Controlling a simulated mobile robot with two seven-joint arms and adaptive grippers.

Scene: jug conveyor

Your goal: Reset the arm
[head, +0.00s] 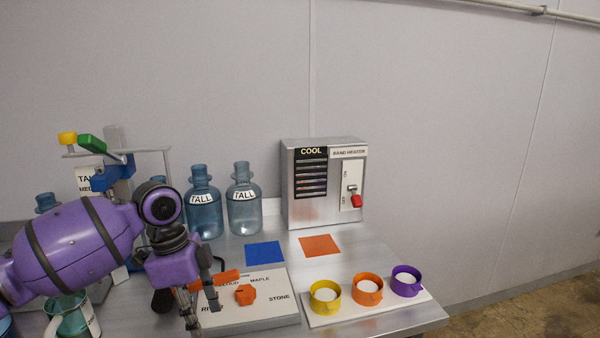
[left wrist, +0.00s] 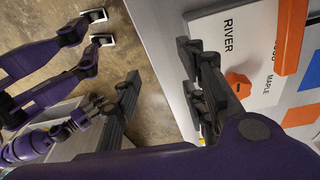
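My left arm reaches in from the left in the head view. Its left gripper (head: 200,297) points down over the left end of the white label board (head: 262,315). In the left wrist view the two dark fingers of this gripper (left wrist: 163,97) stand well apart with nothing between them. The board carries an orange knob (head: 245,294) and words including MAPLE and STONE; RIVER reads clearly in the left wrist view. An orange bar (head: 228,276) lies behind the knob, partly behind the fingers. Purple arm parts of mine show at left in the left wrist view; my right gripper's state is unclear.
Two blue TALL jugs (head: 243,205) stand at the back, beside a metal heater box (head: 324,185) with a red-tipped switch. Blue (head: 264,253) and orange (head: 321,245) squares lie before them. Yellow, orange and purple cups (head: 406,281) stand front right. A jug (head: 73,318) stands front left.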

